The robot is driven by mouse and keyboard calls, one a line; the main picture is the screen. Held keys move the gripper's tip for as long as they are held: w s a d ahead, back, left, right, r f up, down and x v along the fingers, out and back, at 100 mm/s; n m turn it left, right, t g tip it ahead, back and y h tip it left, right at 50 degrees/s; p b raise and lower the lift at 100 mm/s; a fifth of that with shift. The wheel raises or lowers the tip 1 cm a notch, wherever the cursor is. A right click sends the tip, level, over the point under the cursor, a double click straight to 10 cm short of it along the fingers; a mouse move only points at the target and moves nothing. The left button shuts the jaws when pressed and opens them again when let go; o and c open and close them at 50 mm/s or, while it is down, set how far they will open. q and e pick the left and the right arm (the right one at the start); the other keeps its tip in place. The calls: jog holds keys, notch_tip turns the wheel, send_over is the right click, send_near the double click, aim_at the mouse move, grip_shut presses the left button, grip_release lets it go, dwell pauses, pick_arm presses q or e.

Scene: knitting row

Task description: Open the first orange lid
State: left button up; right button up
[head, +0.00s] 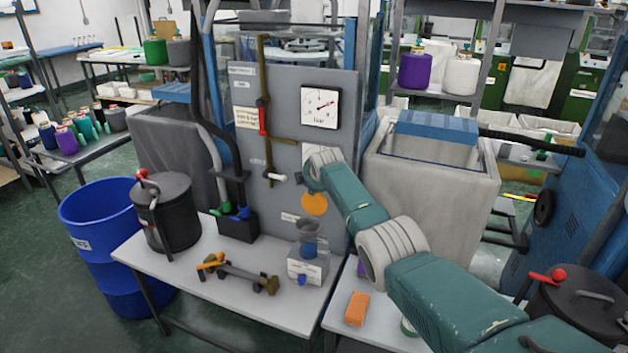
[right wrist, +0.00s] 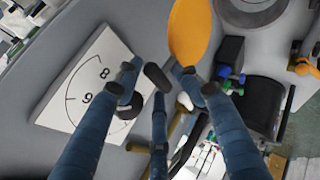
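An orange round lid (head: 314,203) shows on the grey panel (head: 340,80), just below my right wrist in the head view. In the right wrist view the lid (right wrist: 190,30) is at the top, just beyond the fingertips and partly cut off by the frame edge. My right gripper (right wrist: 160,82) has its blue fingers spread, with nothing held between them. I cannot tell whether any finger touches the lid or panel. In the head view my right arm hides its fingers. My left gripper is not in view.
A white dial plate (right wrist: 90,80) lies close beside the right fingers. Below, the table (head: 200,275) holds a black pot (head: 168,215) and a brass fitting (head: 240,277). An orange block (head: 356,309) lies nearer.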

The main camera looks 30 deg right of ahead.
jog(key=shift+s+d+f, duration=0.3)
jog(key=shift+s+f, duration=0.1)
jog(key=shift+f, duration=0.05)
jog(key=shift+s+a+r, duration=0.25)
jog(key=shift+s+r, duration=0.15)
jog(key=shift+r, duration=0.2)
jog(key=v, duration=1)
jog(key=shift+a+r, duration=0.2)
jog(key=shift+r, duration=0.3)
jog(key=shift+w, duration=0.15)
